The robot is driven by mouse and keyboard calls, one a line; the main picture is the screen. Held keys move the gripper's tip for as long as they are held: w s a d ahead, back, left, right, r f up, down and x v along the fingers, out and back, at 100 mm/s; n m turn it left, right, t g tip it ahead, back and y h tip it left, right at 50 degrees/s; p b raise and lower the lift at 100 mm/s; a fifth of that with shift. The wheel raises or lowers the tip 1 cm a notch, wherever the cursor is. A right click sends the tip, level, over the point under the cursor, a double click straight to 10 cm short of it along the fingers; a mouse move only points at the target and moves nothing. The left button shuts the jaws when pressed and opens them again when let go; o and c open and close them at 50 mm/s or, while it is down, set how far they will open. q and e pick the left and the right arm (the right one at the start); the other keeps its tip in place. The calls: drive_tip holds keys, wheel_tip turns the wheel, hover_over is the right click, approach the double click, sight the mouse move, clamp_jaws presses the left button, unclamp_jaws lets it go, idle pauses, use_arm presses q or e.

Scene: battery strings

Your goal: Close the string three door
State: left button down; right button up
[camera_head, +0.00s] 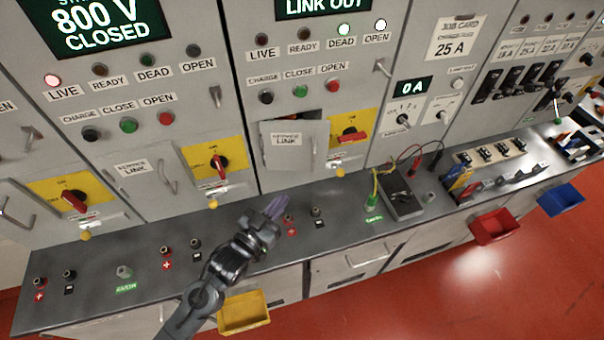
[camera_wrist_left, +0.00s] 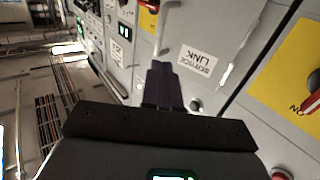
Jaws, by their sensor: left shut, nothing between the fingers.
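The grey service link door (camera_head: 297,146) is on the cabinet whose display reads LINK OUT. It stands ajar, tilted out from its opening, with a dark gap along its top. It has a bar handle at its right side. In the left wrist view the door (camera_wrist_left: 215,35) fills the upper middle, with its label upside down. My left gripper (camera_head: 278,206) is shut and empty, below and in front of the door over the counter. Its fingertips (camera_wrist_left: 163,72) appear against the door's lower area in the wrist view; contact cannot be told. My right gripper is not in view.
Yellow switch panels (camera_head: 213,160) with red handles flank the door. Red and black terminals (camera_head: 291,226) stand on the counter (camera_head: 340,240). A grey meter box (camera_head: 402,198) with leads sits to the right. Yellow (camera_head: 243,313) and red (camera_head: 493,227) bins hang in front.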

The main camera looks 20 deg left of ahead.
use_arm(q)
drive_tip(key=p, duration=0.2)
approach(313, 164)
drive_tip(key=w, duration=0.5)
drive_tip(key=shift+w+d+r, duration=0.1)
drive_tip(key=shift+w+d, duration=0.15)
drive_tip(key=shift+w, duration=0.2)
drive_tip(key=shift+w+d+r, duration=0.1)
drive_tip(key=shift+w+d, duration=0.15)
drive_tip(key=shift+w, duration=0.2)
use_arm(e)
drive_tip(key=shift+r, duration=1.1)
use_arm(q)
drive_tip(key=shift+d+f, duration=0.1)
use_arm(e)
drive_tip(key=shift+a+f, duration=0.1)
